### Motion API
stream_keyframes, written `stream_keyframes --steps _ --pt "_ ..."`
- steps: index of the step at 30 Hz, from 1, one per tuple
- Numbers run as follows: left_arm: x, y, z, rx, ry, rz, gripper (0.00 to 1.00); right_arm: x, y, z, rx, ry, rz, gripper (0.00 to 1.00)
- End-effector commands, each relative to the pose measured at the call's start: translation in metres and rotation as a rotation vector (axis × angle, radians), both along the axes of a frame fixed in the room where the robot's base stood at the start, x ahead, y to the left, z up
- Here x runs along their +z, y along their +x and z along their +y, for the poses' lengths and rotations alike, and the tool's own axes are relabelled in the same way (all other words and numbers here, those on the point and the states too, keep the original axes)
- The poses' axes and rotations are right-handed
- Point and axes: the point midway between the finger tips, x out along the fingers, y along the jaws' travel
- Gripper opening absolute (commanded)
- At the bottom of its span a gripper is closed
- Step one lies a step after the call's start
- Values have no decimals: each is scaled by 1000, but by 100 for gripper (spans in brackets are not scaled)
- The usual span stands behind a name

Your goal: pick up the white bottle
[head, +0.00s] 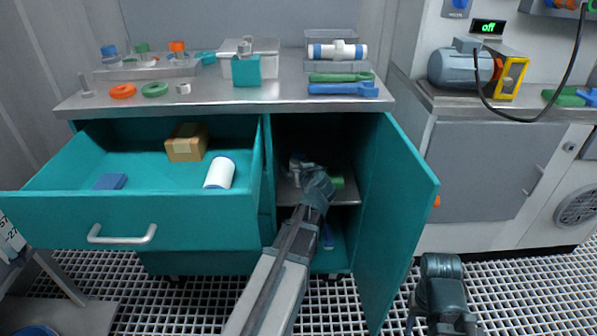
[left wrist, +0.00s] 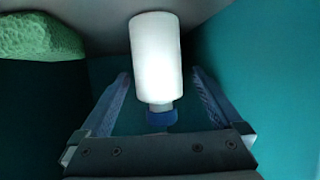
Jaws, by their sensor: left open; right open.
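In the left wrist view a white bottle (left wrist: 155,58) with a blue cap (left wrist: 161,116) lies between the fingers of my left gripper (left wrist: 161,78). The fingers are open, with a gap showing on both sides of the bottle. In the head view my left gripper (head: 301,164) reaches into the open cabinet, and my arm hides most of what is before it. Another white cylinder with a blue end (head: 220,172) lies in the open drawer. My right gripper (head: 440,322) is open and empty at the lower right, outside the cabinet.
The teal cabinet door (head: 400,210) stands open on the right. The drawer (head: 150,208) is pulled out on the left and holds a cardboard box (head: 187,143) and a blue block (head: 110,181).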

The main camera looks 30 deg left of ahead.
Motion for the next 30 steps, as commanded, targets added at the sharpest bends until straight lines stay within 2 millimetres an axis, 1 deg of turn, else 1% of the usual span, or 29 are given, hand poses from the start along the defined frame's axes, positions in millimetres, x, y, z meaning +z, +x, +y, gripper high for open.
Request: stream_keyframes --steps 6,9,12,17,18,20,24,29,30 --pt "-6 24 20 2 0 0 100 -6 0 0 -1 0 0 50" --pt "-13 33 28 1 0 0 100 -13 0 0 -3 0 0 50" --pt "-14 36 31 0 0 0 100 -14 0 0 -3 0 0 50" --pt "-13 34 31 0 0 0 100 -13 0 0 -3 0 0 50" --pt "-13 34 31 0 0 0 96 -13 0 0 -3 0 0 50" --pt "-13 34 31 0 0 0 86 -13 0 0 -3 0 0 50" --pt "-13 34 31 0 0 0 60 -13 0 0 -3 0 0 50" --pt "-13 34 31 0 0 0 32 -13 0 0 -3 0 0 50" --pt "-13 34 31 0 0 0 24 -13 0 0 -3 0 0 50"
